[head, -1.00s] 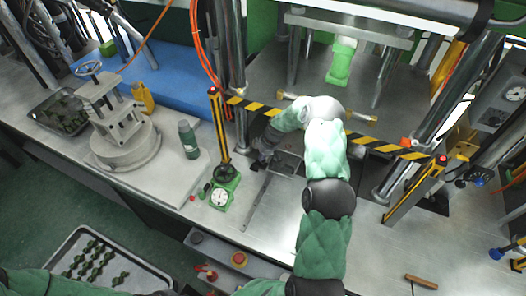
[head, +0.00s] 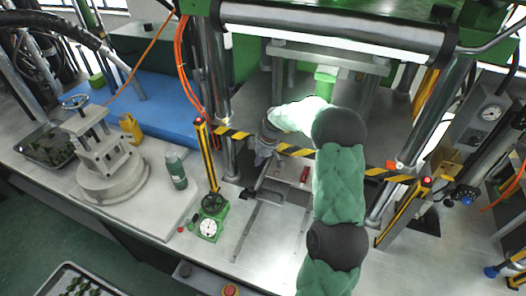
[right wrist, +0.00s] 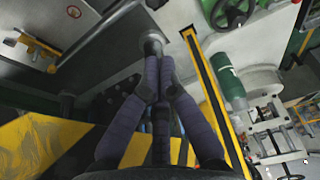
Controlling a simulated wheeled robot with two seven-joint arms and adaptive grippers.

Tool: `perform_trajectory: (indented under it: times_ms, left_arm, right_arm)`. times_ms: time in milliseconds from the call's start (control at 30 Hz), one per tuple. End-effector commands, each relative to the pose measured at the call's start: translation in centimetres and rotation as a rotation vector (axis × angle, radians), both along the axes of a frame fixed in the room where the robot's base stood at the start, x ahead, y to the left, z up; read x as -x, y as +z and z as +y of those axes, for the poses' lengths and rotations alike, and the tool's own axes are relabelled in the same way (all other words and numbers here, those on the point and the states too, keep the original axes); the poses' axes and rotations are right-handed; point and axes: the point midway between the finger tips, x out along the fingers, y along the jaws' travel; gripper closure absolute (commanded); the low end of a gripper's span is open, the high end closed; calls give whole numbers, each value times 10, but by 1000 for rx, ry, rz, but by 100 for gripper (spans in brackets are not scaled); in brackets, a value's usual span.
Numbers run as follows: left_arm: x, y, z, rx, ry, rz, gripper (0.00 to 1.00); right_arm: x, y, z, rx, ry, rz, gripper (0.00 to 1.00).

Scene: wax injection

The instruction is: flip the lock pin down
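My right gripper (head: 262,160) reaches in over the press table beside the yellow-black striped bar. Its purple fingers (right wrist: 158,85) are drawn together in the right wrist view. A grey metal pin with a round end (right wrist: 152,43) lies right at the fingertips, and I take it to be the lock pin. In the head view a thin slanted rod (head: 261,183) runs down from below the gripper toward the table. The gripper hides its upper part. Whether the fingers grip the pin or only touch it cannot be told. My left gripper is not in view.
The striped bar (head: 300,151) crosses behind the gripper. A green bottle (head: 176,170) and a handwheel fixture (head: 103,160) stand at left. The front table (head: 270,235) is mostly clear.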

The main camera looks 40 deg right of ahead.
Motion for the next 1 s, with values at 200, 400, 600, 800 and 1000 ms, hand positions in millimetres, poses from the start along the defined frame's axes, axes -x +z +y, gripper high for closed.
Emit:
perform_trajectory:
  times_ms: [200,400,600,800,1000]
  left_arm:
    - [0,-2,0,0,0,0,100]
    - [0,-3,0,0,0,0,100]
    - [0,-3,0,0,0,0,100]
    - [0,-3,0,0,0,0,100]
    - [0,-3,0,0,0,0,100]
  right_arm:
    - [10,39,-5,2,-1,-3,100]
    - [15,56,-8,0,0,0,100]
    - [16,60,-8,0,0,-1,100]
    - [16,60,-8,0,0,-1,100]
    - [16,60,-8,0,0,-1,100]
